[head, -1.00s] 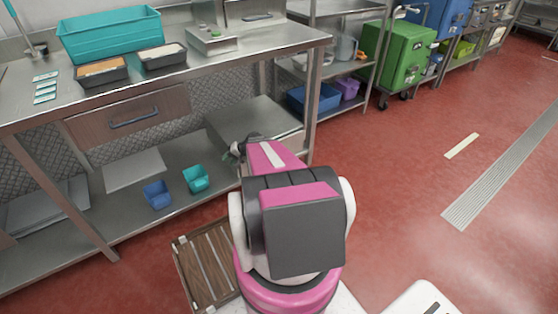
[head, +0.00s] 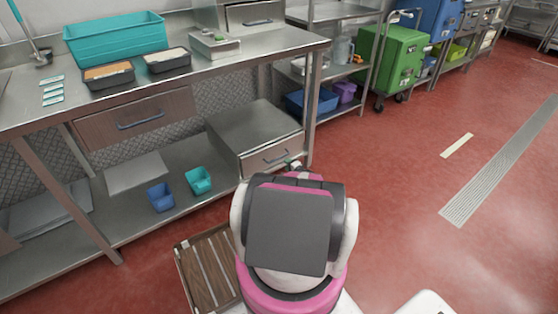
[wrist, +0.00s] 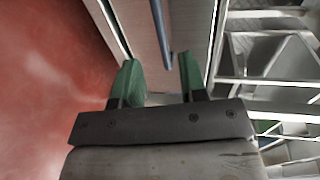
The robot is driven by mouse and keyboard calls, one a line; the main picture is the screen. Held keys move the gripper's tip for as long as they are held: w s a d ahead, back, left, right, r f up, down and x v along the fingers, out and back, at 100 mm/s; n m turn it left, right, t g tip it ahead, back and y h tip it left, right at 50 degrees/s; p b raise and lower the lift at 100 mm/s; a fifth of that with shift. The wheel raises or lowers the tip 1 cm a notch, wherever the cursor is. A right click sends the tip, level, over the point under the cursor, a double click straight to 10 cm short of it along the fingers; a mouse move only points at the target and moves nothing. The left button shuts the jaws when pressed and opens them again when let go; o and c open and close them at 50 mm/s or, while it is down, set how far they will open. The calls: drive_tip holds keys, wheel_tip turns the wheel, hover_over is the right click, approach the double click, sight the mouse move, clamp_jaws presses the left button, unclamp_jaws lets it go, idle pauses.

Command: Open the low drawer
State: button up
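The low drawer (head: 272,158) is the front of a metal box on the lower shelf of the bench, and it looks shut. Its bar handle (head: 276,155) shows to the left of my gripper (head: 294,165), which is mostly hidden behind my arm in the head view. In the wrist view, the drawer front (wrist: 191,30) fills the top middle. The blue-grey handle (wrist: 161,30) ends between the green fingertips of my gripper (wrist: 158,60). The fingers are apart, with gaps visible on both sides of the handle.
An upper drawer (head: 135,118) with a bar handle hangs under the bench top. A blue bin (head: 160,197) and a teal bin (head: 198,180) stand on the lower shelf. A wooden slatted rack (head: 207,272) lies left of my base. Red floor is clear to the right.

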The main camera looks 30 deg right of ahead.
sight(279, 158)
drive_tip(key=x, duration=0.9)
drive_tip(key=shift+w+a, duration=0.1)
drive_tip(key=shift+w, duration=0.1)
clamp_jaws()
